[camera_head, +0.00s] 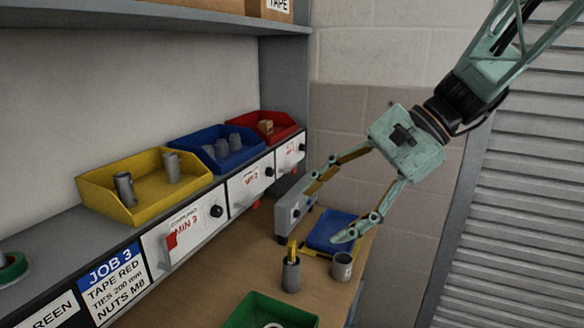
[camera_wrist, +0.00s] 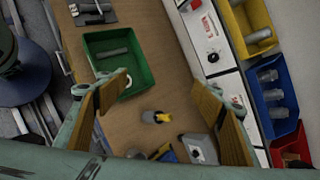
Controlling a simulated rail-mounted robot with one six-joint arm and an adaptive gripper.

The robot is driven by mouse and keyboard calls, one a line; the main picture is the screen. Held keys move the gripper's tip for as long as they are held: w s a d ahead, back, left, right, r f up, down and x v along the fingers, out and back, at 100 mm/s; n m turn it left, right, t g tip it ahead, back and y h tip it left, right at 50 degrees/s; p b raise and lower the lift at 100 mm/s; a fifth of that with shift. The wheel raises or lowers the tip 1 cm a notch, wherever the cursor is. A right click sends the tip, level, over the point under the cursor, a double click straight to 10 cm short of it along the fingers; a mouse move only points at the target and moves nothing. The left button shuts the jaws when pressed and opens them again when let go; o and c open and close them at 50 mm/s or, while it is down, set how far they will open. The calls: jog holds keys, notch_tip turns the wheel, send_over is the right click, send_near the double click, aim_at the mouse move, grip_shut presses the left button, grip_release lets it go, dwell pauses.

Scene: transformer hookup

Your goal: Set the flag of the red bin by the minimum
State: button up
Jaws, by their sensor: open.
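The red bin (camera_head: 277,127) stands at the far end of the shelf, with one small brown item (camera_head: 266,126) visible in it. It also shows at the lower right of the wrist view (camera_wrist: 290,150). Below it is a white label panel (camera_head: 289,155) with a black knob (camera_head: 302,147) and a small red mark. Its lettering is too small to read, and the flag's position is unclear. My gripper (camera_head: 329,208) is open and empty, above the bench to the right of the panels. Both fingers show in the wrist view (camera_wrist: 181,93).
The blue bin (camera_head: 190,158) and yellow bin (camera_head: 94,190) hold grey cylinders. The yellow bin's panel reads MIN 3. On the bench are a grey device (camera_head: 291,211), a blue tray (camera_head: 330,232), grey cups (camera_head: 291,277) and a green bin (camera_head: 250,310). A shutter (camera_head: 520,190) is at right.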

jog(key=w+a+m+y+p, duration=0.2)
jog(key=w+a+m+y, duration=0.1)
jog(key=w, duration=0.9)
jog(key=m+t+y+p, duration=0.45)
jog(key=m+t, duration=0.25)
jog(key=m, duration=0.3)
send_near(293, 168)
jog(key=d, duration=0.3)
jog(key=shift+s+d+f+y, duration=0.15)
jog(key=shift+s+f+y, duration=0.15)
jog(key=shift+s+y, duration=0.05)
jog(key=shift+b+x, duration=0.65)
jog(key=shift+x, duration=6.25)
jog(key=shift+s+f, duration=0.1)
jog(key=c, duration=1.1)
